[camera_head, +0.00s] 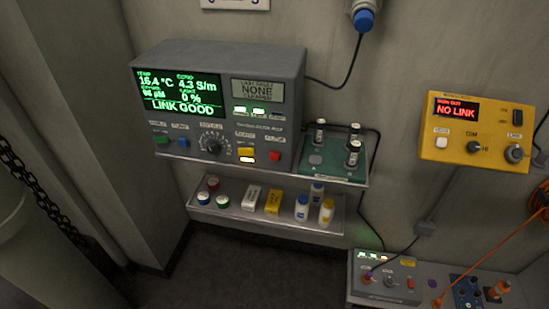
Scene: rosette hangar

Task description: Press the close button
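A grey control unit (230,65) is mounted on the wall at the left of the head view. Its green screen (180,92) reads "LINK GOOD" and a smaller pale display (257,90) reads "NONE". Its front carries a green button (162,140), a blue button (183,143), a black dial (211,143), a yellow button (246,151) and a red button (275,155). The small labels are too blurred to read, so I cannot tell which button is the close button. Neither of my grippers is in view.
A green tray (318,165) with several dark vials sits right of the unit. A shelf (270,222) below holds bottles and boxes. A yellow box (476,125) reads "NO LINK". A grey panel (385,290) is lower right. Cables hang between; a chain (40,195) hangs left.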

